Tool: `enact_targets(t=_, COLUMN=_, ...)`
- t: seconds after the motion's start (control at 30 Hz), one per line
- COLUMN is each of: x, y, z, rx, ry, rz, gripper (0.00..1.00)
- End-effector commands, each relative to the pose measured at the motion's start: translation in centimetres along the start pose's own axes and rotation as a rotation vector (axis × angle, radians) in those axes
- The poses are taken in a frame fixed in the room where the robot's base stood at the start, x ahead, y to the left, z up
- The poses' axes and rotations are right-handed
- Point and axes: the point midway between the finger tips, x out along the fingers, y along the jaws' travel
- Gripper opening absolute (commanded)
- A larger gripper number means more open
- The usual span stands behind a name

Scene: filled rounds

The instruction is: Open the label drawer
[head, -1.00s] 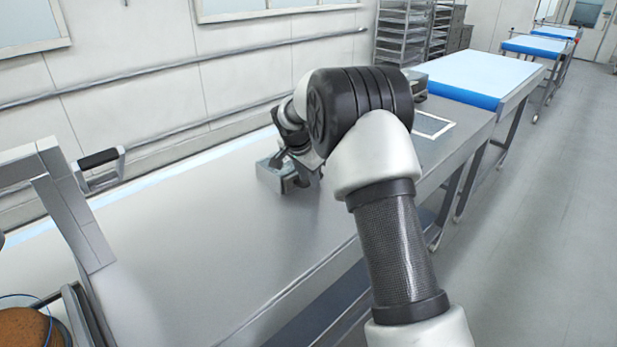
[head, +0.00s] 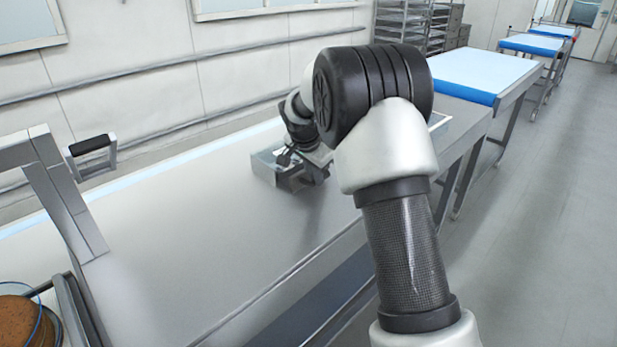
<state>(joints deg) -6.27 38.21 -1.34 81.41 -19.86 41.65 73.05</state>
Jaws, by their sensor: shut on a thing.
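A small grey metal box (head: 264,168), which looks like the label drawer unit, sits on the steel table toward its far end. My gripper (head: 288,157) is down at this box, shut on a part of it that looks like the drawer's handle. The fingertips are small and dark in the head view, and my wrist and forearm hide the box's back and right side. I cannot tell how far the drawer stands out.
The long steel table (head: 190,235) is bare in front of the box. A grey metal frame (head: 65,195) with a black-gripped handle (head: 90,145) stands at left, near a brown round item (head: 18,322). A blue-topped table (head: 482,72) and racks (head: 402,22) stand beyond.

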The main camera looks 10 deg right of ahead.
Motion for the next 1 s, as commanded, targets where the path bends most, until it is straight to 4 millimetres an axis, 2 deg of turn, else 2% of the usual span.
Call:
enact_targets(t=0.03, x=0.3, y=1.2, z=0.1, rx=0.003, ry=0.002, rz=0.0, gripper=0.0)
enact_targets(t=0.3, x=-0.8, y=6.7, z=-0.2, rx=0.004, ry=0.001, rz=0.0, gripper=0.0)
enact_targets(t=0.5, x=-1.5, y=9.4, z=-0.4, rx=0.003, ry=0.0, rz=0.0, gripper=0.0)
enact_targets(t=0.7, x=-1.8, y=10.7, z=-0.5, rx=0.002, ry=0.0, rz=0.0, gripper=0.0)
enact_targets(t=1.0, x=-1.9, y=10.9, z=-0.6, rx=0.002, ry=0.0, rz=0.001, gripper=0.0)
